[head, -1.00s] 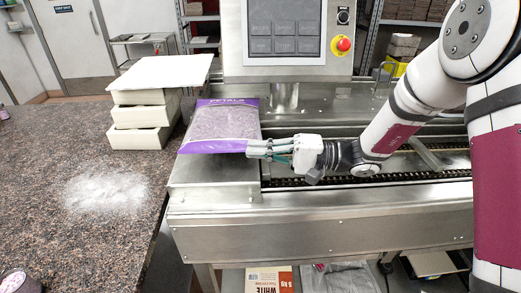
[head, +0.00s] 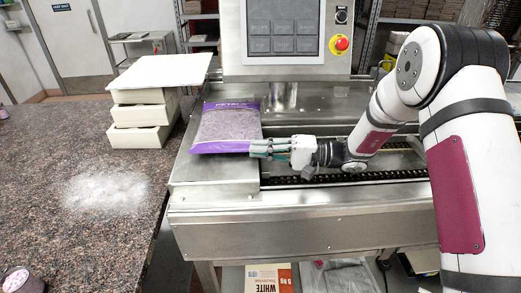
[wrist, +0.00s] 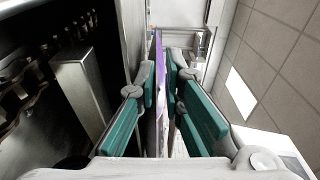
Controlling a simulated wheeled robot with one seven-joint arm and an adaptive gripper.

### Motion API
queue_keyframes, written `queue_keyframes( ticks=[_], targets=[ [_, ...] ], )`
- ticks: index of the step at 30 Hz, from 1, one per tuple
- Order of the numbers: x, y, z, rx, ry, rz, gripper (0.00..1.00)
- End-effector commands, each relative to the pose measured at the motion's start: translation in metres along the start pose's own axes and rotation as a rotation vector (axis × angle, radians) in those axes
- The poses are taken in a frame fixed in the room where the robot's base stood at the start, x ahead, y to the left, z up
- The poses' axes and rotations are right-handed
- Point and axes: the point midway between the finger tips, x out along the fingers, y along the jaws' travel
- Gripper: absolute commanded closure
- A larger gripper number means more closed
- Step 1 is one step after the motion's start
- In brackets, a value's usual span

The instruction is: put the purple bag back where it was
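The purple bag (head: 226,126) has clear sides, a purple band with "PETALS" lettering along its far edge and another along its near edge. It is over the flat steel deck (head: 215,172) at the left end of the machine. I cannot tell whether it rests on the deck or hangs just above it. My gripper (head: 258,149) comes from the right and is shut on the bag's near right corner. In the wrist view the bag shows edge-on as a thin purple strip (wrist: 158,62) between the green finger pads (wrist: 160,92).
A chain conveyor (head: 350,178) runs right from the deck. A control panel with a red stop button (head: 342,43) stands behind. On the left, a speckled counter (head: 60,160) holds stacked white moulds (head: 142,112) and spilled white powder (head: 105,190). Bags lie on a shelf below.

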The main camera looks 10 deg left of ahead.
Motion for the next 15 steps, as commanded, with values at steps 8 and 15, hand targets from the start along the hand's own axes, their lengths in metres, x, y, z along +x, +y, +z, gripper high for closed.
queue_keyframes(
  ticks=[8,15],
  targets=[
    [-0.001,0.000,0.000,0.000,0.000,0.000,0.87],
    [-0.025,0.001,-0.002,-0.002,0.004,0.000,0.87]
  ],
)
